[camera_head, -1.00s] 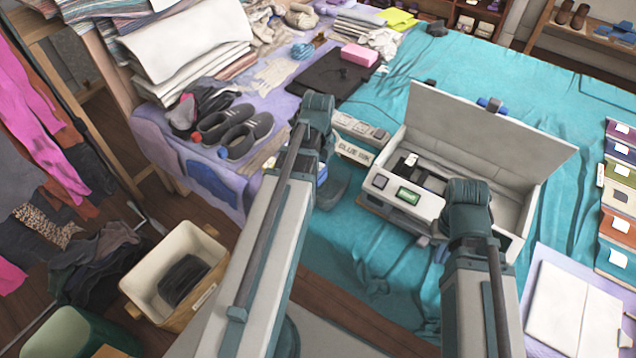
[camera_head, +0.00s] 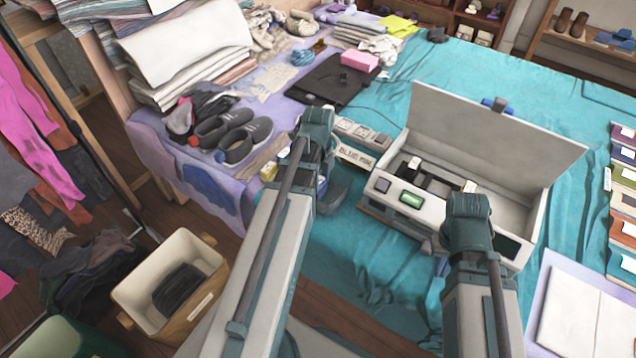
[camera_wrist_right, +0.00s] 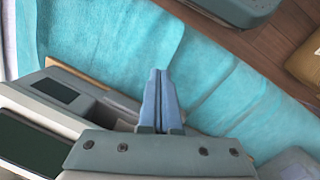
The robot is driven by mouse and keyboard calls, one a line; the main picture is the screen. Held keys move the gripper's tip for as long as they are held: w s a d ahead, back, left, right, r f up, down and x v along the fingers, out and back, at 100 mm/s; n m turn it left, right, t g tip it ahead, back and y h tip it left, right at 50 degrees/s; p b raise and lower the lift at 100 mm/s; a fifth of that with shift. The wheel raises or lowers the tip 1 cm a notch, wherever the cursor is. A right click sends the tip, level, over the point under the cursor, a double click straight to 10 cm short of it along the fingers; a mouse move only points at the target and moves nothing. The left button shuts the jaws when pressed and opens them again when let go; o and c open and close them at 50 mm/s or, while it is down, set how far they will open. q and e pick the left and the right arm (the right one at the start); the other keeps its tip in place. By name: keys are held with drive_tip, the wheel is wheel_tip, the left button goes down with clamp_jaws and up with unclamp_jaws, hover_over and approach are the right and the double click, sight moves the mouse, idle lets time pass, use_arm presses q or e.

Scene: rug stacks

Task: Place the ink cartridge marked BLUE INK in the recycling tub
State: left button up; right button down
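The words BLUE INK show on a pale block (camera_head: 355,158) on the teal cloth, just right of my left wrist. My left gripper (camera_head: 322,186) is mostly hidden behind its own wrist and a grey-blue device beside it; I cannot tell whether it is open or holds anything. A cream tub (camera_head: 205,252) with a pale label stands on the floor at lower left, with a dark item inside; I take it as the recycling tub. My right gripper (camera_wrist_right: 160,95) is shut and empty above the teal cloth, beside the printer's front (camera_head: 398,207).
The printer's lid (camera_head: 495,125) stands open. Dark shoes (camera_head: 240,138) and folded cloths (camera_head: 185,60) lie on the lilac cloth at left. A white pad (camera_head: 580,310) lies at lower right. Floor shows between the table and the tub.

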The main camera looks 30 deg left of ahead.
use_arm(q)
drive_tip(key=shift+o, duration=0.5)
drive_tip(key=shift+r, duration=0.1)
use_arm(e)
drive_tip(key=shift+r, duration=0.1)
use_arm(q)
wheel_tip(320, 180, up, 12)
drive_tip(key=p, duration=1.2)
use_arm(e)
wheel_tip(320, 180, up, 12)
use_arm(q)
drive_tip(key=s+d+n, duration=0.4)
drive_tip(key=d+n, duration=0.3)
drive_tip(key=d, duration=0.6)
drive_tip(key=s+d+n+y, duration=0.1)
drive_tip(key=s+d+n, duration=0.3)
drive_tip(key=d+n, duration=0.4)
drive_tip(key=d, duration=0.5)
drive_tip(key=shift+r, duration=0.15)
